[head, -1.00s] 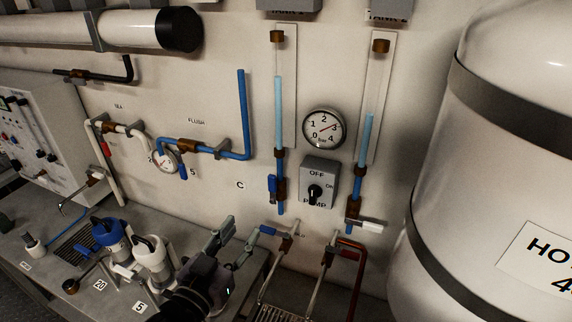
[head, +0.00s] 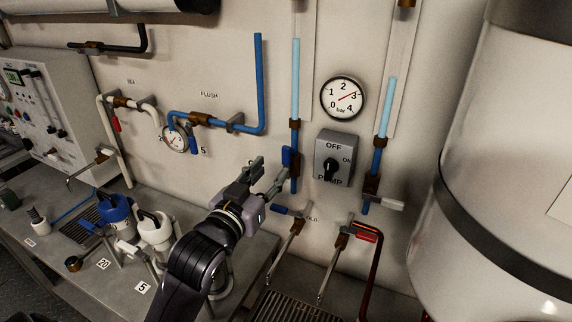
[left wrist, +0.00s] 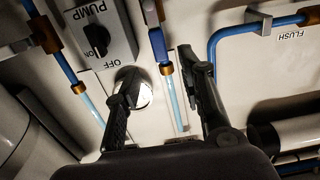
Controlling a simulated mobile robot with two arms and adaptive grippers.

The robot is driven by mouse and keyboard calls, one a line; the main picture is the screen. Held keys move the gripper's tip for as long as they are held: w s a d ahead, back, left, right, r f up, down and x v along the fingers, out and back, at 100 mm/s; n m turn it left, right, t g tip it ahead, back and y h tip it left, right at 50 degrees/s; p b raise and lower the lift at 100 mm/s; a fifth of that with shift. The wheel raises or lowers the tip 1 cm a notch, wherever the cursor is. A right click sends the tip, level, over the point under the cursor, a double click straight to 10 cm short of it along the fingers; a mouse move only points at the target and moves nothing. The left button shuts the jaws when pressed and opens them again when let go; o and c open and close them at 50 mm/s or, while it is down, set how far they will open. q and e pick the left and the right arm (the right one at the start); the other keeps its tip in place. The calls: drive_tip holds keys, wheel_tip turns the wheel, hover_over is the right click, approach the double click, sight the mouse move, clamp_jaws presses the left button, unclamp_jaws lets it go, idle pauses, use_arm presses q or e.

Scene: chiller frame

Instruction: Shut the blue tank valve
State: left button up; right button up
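The blue tank valve has a blue handle (head: 286,157) that hangs beside the left tank pipe and lies along it. Its brown body sits just below at the pipe. In the left wrist view, which is upside down, the blue handle (left wrist: 157,44) appears beyond and between my fingers. My left gripper (head: 267,175) is open and empty, just left of and slightly below the handle, with its fingers pointing towards the pipe. It also shows in the left wrist view (left wrist: 160,75). Contact is not visible. My right gripper is not in view.
The pump switch (head: 335,158) and pressure gauge (head: 343,99) are right of the valve. A second tank pipe has a white handle (head: 388,204) set crosswise. Below are taps with blue (head: 290,210) and red (head: 364,236) handles. Blue and white jugs (head: 118,215) stand on the bench.

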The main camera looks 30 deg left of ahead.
sight(285, 155)
use_arm(q)
drive_tip(key=w+p, duration=0.1)
drive_tip(key=w, duration=0.2)
drive_tip(key=w+p, duration=0.2)
drive_tip(key=w, duration=0.2)
drive_tip(key=shift+w+a+r, duration=0.1)
drive_tip(key=shift+w+a, duration=0.1)
drive_tip(key=shift+w, duration=0.75)
drive_tip(key=c, duration=0.7)
clamp_jaws()
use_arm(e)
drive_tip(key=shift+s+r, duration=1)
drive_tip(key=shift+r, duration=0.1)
